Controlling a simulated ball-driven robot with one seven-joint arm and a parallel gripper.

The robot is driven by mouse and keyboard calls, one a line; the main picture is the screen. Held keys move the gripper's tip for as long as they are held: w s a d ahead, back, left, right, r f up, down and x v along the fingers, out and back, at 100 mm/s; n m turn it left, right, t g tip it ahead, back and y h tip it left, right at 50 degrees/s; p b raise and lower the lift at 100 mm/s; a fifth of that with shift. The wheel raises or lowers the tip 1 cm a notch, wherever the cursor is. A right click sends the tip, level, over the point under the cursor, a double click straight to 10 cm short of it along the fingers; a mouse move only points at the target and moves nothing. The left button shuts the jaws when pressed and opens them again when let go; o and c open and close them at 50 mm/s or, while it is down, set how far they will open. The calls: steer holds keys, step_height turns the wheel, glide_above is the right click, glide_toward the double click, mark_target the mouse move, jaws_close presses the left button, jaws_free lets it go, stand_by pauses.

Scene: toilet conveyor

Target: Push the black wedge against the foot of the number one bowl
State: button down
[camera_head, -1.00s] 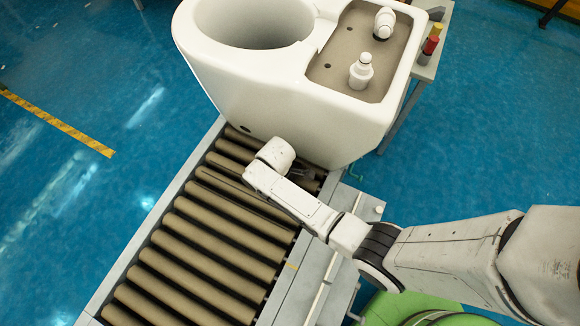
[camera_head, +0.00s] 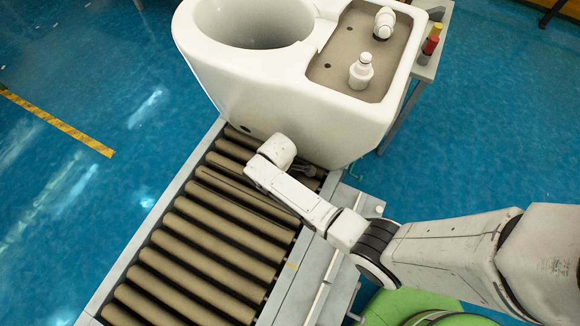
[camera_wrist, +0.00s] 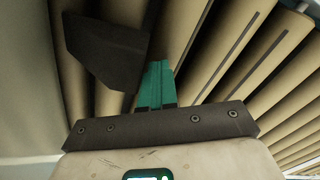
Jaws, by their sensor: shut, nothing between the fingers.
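The number one bowl is presumably the white toilet (camera_head: 285,95) on the roller conveyor in the head view; no number shows on it. The black wedge (camera_wrist: 105,48) shows in the wrist view at the upper left, on the tan rollers. A pale smooth surface (camera_wrist: 28,90), apparently the bowl, lies left of the wedge, with a narrow strip of roller seen between them lower down. My gripper (camera_wrist: 157,72) has teal fingers that are shut and empty. They are close by the wedge's right side; whether they touch it, I cannot tell. My arm and the bowl hide the wedge in the head view.
The roller conveyor (camera_head: 210,240) runs toward the lower left with bare rollers and a grey side rail (camera_head: 150,222). A side table (camera_head: 425,70) with small red and yellow items stands behind the bowl.

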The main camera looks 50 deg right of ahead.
steer(key=shift+d, duration=0.15)
stand_by(0.5)
steer(key=shift+a, duration=0.35)
steer(key=shift+w+a, duration=0.1)
steer(key=shift+w, duration=0.1)
steer(key=shift+w+d, duration=0.2)
steer(key=shift+d, duration=0.35)
steer(key=shift+w+d, duration=0.15)
steer(key=shift+d, duration=0.4)
stand_by(1.4)
steer(key=shift+a, duration=0.1)
